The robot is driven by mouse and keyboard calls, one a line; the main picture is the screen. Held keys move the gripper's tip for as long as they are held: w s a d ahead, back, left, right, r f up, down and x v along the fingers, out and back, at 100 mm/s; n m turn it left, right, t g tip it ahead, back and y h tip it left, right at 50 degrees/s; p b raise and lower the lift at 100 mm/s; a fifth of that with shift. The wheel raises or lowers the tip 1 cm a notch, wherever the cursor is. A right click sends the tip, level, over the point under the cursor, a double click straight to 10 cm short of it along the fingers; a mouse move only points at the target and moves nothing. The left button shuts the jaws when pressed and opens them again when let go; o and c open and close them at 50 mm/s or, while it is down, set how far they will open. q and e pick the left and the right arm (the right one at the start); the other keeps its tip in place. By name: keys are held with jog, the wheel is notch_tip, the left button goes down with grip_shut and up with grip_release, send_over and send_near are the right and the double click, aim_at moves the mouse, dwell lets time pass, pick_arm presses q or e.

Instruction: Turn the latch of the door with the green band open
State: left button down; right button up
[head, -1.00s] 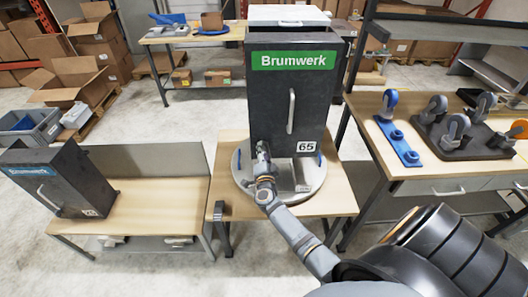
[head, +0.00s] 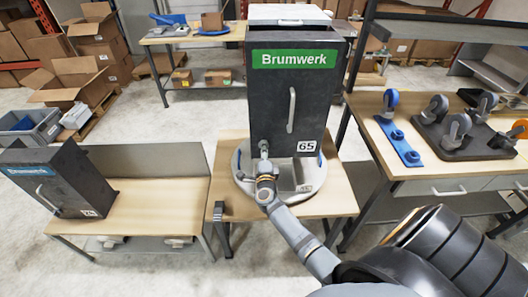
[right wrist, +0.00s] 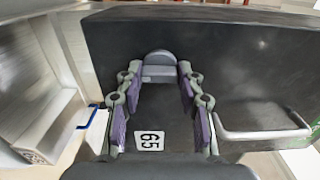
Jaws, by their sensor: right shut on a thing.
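The dark dispenser door with the green Brumwerk band (head: 295,59) stands in the middle of the head view. It has a pale vertical handle (head: 291,110) and a 65 label (head: 306,146). The door appears closed. Its small grey latch (right wrist: 158,68) sits low on the door's left side in the head view. My right gripper (head: 264,153) is at the latch; in the right wrist view its purple-padded fingers (right wrist: 157,85) are on either side of it, shut on it. The handle also shows in the right wrist view (right wrist: 262,134). My left gripper is not in view.
The dispenser stands on a round grey plate (head: 243,179) on a wooden table (head: 338,196). A blue-banded dispenser (head: 72,182) stands on a bench at left. A workbench (head: 430,178) at right holds casters and a blue bracket (head: 399,142).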

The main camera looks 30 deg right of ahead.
jog(key=shift+r, duration=0.1)
jog(key=o, duration=1.2)
jog(key=shift+c, duration=0.2)
jog(key=shift+s, duration=0.1)
jog(key=v, duration=1.2)
